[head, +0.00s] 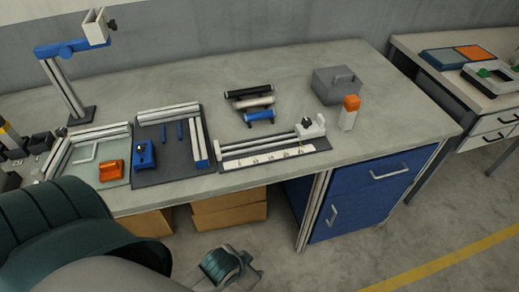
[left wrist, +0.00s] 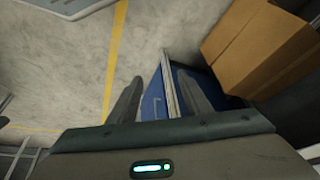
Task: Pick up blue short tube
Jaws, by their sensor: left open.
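The blue short tube (head: 260,116) lies on the grey workbench (head: 330,135), in front of a whitish tube (head: 254,102) and a longer black tube (head: 248,91). It has dark ends and lies roughly left to right. My left gripper (head: 243,266) is low in front of the bench, well below and apart from the tube. In the left wrist view its two fingers (left wrist: 160,95) are spread with nothing between them. The tube does not show in that view. My right gripper is in neither view.
A rail fixture (head: 270,150) lies just in front of the tubes. A blue cabinet (head: 350,205) and cardboard boxes (head: 230,207) are below the bench.

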